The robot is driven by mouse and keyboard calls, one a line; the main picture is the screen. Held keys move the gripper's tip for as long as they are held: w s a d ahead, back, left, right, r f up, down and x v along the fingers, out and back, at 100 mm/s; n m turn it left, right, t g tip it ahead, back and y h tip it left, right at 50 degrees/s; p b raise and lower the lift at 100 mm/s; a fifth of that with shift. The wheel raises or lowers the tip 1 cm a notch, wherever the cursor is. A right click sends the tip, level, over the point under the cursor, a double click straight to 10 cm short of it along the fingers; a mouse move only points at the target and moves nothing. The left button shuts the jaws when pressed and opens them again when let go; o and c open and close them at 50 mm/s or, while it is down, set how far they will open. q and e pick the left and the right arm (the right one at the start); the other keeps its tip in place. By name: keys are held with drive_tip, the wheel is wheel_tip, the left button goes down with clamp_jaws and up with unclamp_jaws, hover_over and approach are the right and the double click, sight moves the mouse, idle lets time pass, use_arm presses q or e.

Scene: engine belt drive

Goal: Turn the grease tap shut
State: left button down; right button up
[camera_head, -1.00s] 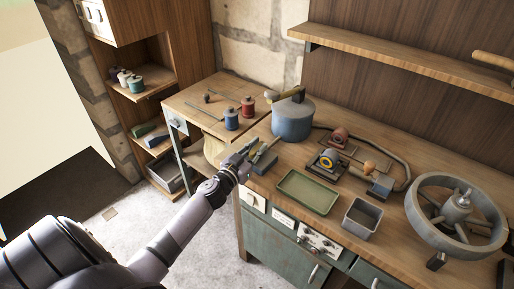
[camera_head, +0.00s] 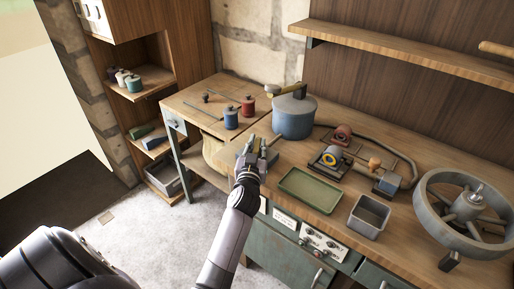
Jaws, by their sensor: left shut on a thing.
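My left gripper (camera_head: 258,149) is at the left front of the workbench, just in front of the blue-grey pot (camera_head: 294,117). It is shut on what looks like the grease tap, a small grey piece. The fingers cover most of it, so how far the tap is turned cannot be told. The gripper points away from me, towards the back of the bench. My right gripper is not in view.
A green tray (camera_head: 310,190) and a grey bin (camera_head: 368,216) stand right of the gripper. Behind them are belt parts and a hose; a large grey wheel (camera_head: 461,214) is at far right. A blue can (camera_head: 231,118) and red can (camera_head: 248,105) stand on the side table.

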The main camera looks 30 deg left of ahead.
sight(257, 144)
use_arm(q)
drive_tip(key=c, duration=1.5)
unclamp_jaws()
wheel_tip(257, 144, up, 10)
drive_tip(key=shift+r, duration=0.1)
